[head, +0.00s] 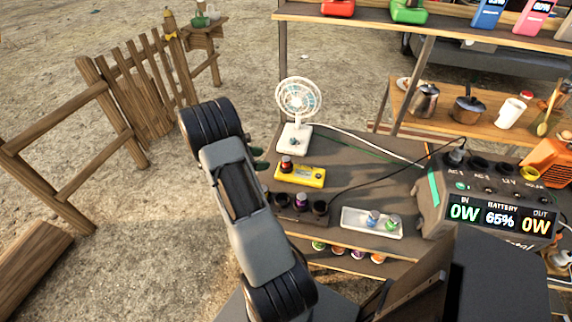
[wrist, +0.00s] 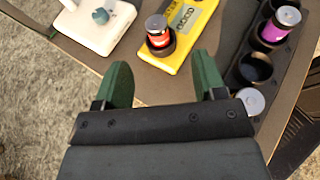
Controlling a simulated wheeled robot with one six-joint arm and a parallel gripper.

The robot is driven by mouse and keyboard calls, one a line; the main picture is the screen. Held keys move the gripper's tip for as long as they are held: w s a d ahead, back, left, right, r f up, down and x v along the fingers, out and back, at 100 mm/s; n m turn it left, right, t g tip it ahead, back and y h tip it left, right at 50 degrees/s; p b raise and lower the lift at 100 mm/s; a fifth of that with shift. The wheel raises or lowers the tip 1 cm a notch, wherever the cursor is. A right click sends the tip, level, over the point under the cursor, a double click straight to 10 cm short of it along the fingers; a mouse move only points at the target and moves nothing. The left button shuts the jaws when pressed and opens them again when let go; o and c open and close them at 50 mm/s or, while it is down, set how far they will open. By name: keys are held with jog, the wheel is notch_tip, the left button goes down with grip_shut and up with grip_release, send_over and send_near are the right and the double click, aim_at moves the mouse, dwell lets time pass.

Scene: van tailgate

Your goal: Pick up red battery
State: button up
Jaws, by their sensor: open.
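The red battery (head: 286,163) stands upright in a dark socket at the left end of the yellow tester (head: 312,177) on the table. In the wrist view the red battery (wrist: 158,35) shows a grey top and red side, with the yellow tester (wrist: 196,20) around it. My gripper (wrist: 164,80) is open and empty, its two green fingers apart. In that picture the red battery lies beyond the fingertips, roughly between them. In the head view my arm hides most of the gripper, and only bits of green finger show left of the tester.
A black holder (wrist: 241,45) with a purple battery (wrist: 280,24), an empty cup and a grey-topped battery sits right of the tester. The white fan (head: 296,136) stands behind it. A white tray (head: 352,228) with two batteries and a power station (head: 430,205) are further right.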

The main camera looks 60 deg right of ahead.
aim_at(285, 158)
jog(key=x, duration=0.7)
jog(key=shift+p, duration=0.3)
jog(key=shift+w+p+x, duration=0.1)
jog(key=shift+p+x, duration=0.15)
jog(key=shift+x, duration=1.3)
jog(key=shift+w+p+x, duration=0.15)
jog(key=shift+p+x, duration=0.1)
jog(key=shift+x, duration=1.3)
jog(key=shift+d+f, duration=0.1)
jog(key=shift+d, duration=0.05)
jog(key=shift+c, duration=0.5)
jog(key=c, duration=1)
jog(key=shift+c, duration=0.2)
